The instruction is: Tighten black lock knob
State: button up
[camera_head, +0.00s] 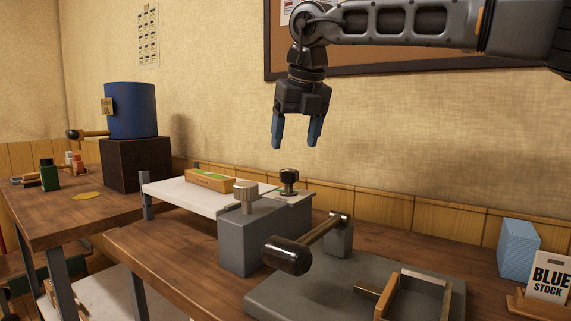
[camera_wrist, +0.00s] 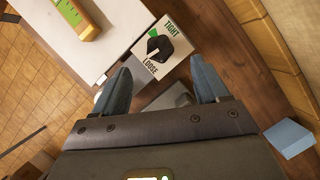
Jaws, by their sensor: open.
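The black lock knob (camera_head: 289,178) stands upright on top of the grey block (camera_head: 247,249), behind a ribbed metal knob (camera_head: 245,193). In the wrist view the black knob (camera_wrist: 158,47) sits on a plate marked TIGHT and LOOSE, with a green mark beside TIGHT. The knob has a pale pointer line; which mark it is set to is hard to tell. My gripper (camera_head: 295,146) is open and empty, fingers pointing down, well above the knob and apart from it. In the wrist view the gripper's fingertips (camera_wrist: 164,80) stand to either side, below the knob in the picture.
A lever with a black handle (camera_head: 288,255) rises in front of the knob. A white shelf (camera_head: 180,194) carries a wooden block with a green top (camera_head: 210,181). A blue block (camera_head: 518,248) and a BLUE STOCK sign (camera_head: 549,278) are at right. Air around my gripper is clear.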

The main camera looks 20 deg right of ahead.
aim_at(289, 170)
jog(key=x, duration=0.7)
jog(key=shift+a+f+b, duration=0.1)
jog(key=shift+f+b, duration=0.15)
jog(key=shift+b, duration=0.05)
jog(key=c, duration=1.1)
